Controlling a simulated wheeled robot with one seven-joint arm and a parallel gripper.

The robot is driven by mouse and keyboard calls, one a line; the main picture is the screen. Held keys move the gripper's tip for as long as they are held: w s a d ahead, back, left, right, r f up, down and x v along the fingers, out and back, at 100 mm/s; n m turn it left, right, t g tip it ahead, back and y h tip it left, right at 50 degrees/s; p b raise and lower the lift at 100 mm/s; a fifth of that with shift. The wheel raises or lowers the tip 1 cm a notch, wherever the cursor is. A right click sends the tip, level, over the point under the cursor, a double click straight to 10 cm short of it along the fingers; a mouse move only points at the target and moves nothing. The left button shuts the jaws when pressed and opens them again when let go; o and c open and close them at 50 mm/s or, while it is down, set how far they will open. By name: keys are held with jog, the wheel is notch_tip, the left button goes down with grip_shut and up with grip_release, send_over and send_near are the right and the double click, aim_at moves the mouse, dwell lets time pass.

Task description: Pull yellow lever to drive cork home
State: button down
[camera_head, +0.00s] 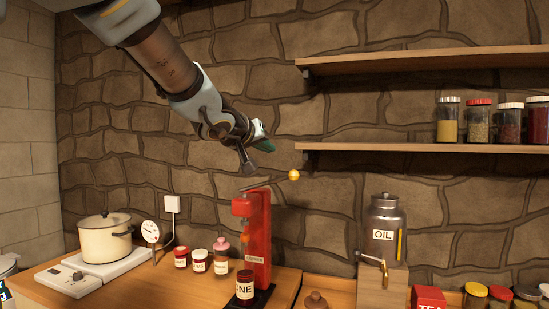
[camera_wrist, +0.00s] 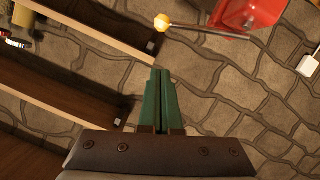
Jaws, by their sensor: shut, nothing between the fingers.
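The red corking machine (camera_head: 258,235) stands upright on the wooden counter. Its lever (camera_head: 268,183) is a thin rod, slanting up to the right from the top, with a yellow ball (camera_head: 293,175) at its end. A dark bottle (camera_head: 245,288) with a pale label stands at its base; I cannot make out a cork. My gripper (camera_head: 264,137) is above and left of the ball, apart from it. In the wrist view its green fingers (camera_wrist: 158,76) are shut and empty. The yellow ball (camera_wrist: 161,22) shows beyond their tips, with the red machine (camera_wrist: 245,14) to the right.
A pot (camera_head: 104,240) on a hot plate, a dial gauge (camera_head: 150,232) and small jars (camera_head: 200,261) stand left of the machine. An oil canister (camera_head: 384,225) on a wooden block stands right. Two wall shelves (camera_head: 430,60) reach in from the right.

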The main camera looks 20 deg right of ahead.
jog(key=w+d+f+b, duration=0.4)
jog(key=w+d+f, duration=0.2)
jog(key=d, duration=0.2)
jog(key=shift+d, duration=0.35)
